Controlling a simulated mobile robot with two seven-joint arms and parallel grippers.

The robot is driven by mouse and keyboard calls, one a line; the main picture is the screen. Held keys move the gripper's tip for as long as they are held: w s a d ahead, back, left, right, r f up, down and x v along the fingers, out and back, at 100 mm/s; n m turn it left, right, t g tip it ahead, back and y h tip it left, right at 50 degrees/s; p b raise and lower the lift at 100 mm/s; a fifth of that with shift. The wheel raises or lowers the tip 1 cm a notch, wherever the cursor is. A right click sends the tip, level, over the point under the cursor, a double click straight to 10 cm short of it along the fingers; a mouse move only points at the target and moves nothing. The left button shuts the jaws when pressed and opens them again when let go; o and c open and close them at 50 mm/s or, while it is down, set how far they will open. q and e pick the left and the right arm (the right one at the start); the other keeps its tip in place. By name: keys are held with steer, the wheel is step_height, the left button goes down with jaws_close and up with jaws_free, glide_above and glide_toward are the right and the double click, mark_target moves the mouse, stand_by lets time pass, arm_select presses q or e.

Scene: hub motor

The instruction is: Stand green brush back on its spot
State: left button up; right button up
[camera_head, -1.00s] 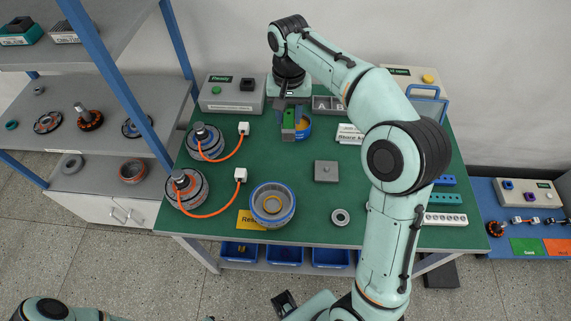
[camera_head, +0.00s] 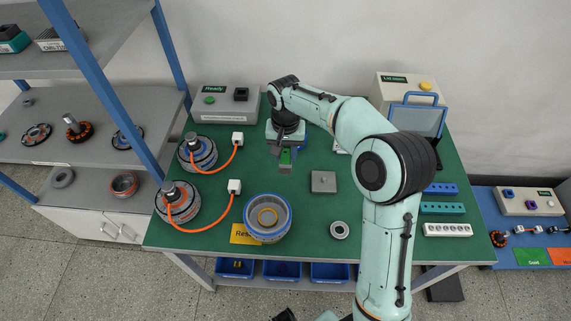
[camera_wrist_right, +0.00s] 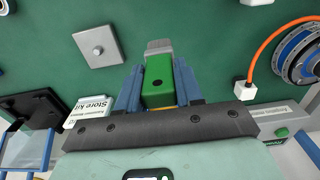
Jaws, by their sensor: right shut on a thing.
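The green brush (camera_head: 286,157) is in my right gripper (camera_head: 287,150), over the middle back of the green table. In the right wrist view the brush (camera_wrist_right: 158,80) sits between the two blue fingers of the right gripper (camera_wrist_right: 158,88), which are shut on its sides. Its grey bristle end (camera_wrist_right: 159,46) points away from the palm, towards the table top. I cannot tell whether it touches the table. No marked spot for the brush can be made out.
A grey square plate (camera_head: 323,182) lies to the right of the brush. A blue-rimmed hub housing (camera_head: 267,218) stands in front, with a steel ring (camera_head: 340,230) to its right. Two motors (camera_head: 198,153) with orange cables stand at left. Bare table surrounds the brush.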

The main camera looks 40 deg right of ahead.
mark_target(285, 164)
step_height(285, 164, down, 5)
steer(key=shift+f, duration=0.2)
steer(key=shift+b, duration=0.3)
steer(key=shift+f, duration=0.2)
steer(key=o, duration=0.9)
steer(key=shift+o, duration=0.2)
steer(key=shift+r, duration=0.1)
step_height(285, 164, up, 12)
steer(key=shift+r+p, duration=0.1)
steer(key=shift+p, duration=0.75)
